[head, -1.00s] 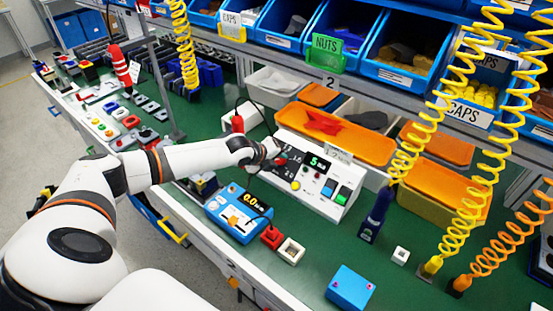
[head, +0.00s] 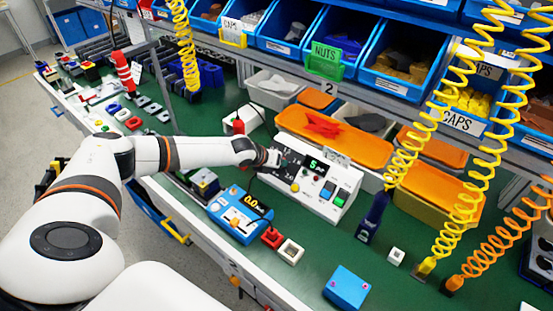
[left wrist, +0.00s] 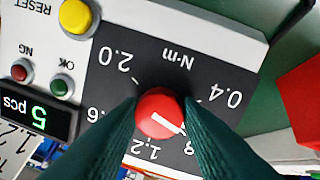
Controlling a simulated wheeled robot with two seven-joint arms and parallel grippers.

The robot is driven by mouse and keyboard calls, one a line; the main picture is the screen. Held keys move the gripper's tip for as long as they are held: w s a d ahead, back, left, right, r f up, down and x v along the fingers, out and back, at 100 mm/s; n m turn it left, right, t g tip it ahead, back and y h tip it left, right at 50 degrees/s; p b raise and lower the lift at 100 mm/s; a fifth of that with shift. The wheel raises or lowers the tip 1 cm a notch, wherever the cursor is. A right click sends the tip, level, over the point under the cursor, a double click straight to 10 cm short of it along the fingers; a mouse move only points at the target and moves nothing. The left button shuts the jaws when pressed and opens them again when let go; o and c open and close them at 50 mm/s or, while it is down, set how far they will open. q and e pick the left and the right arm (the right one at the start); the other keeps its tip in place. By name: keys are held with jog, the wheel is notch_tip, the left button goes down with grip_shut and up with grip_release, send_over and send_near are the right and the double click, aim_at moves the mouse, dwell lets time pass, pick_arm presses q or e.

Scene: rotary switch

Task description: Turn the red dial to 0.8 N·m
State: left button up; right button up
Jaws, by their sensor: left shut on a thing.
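The white control box (head: 335,203) stands on the green bench, with a green 5 display and colored buttons. In the left wrist view the red dial (left wrist: 158,113) sits on the box's black N·m scale (left wrist: 170,63), which appears upside down. The scale reads 0.4, an 8 partly covered by a finger, 1.2, a partly covered .6, and 2.0. The dial's white line points to lower right, toward the partly covered 8. My left gripper (head: 273,158) is at the box's left part; its dark green fingers (left wrist: 160,118) are shut on the red dial from both sides. My right gripper is out of view.
A blue device (head: 240,213) showing 0.0 stands left of the box. A red and a white small block sit before it. Orange-lidded bins (head: 330,143) stand behind the box. A blue box (head: 347,287) lies front right. Coiled hoses hang at right.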

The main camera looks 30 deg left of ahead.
pick_arm(q)
jog(key=shift+r+m+p, duration=0.1)
jog(key=shift+m+p, duration=0.4)
jog(key=shift+m, duration=0.7)
jog(key=o, duration=1)
jog(key=v, duration=1.2)
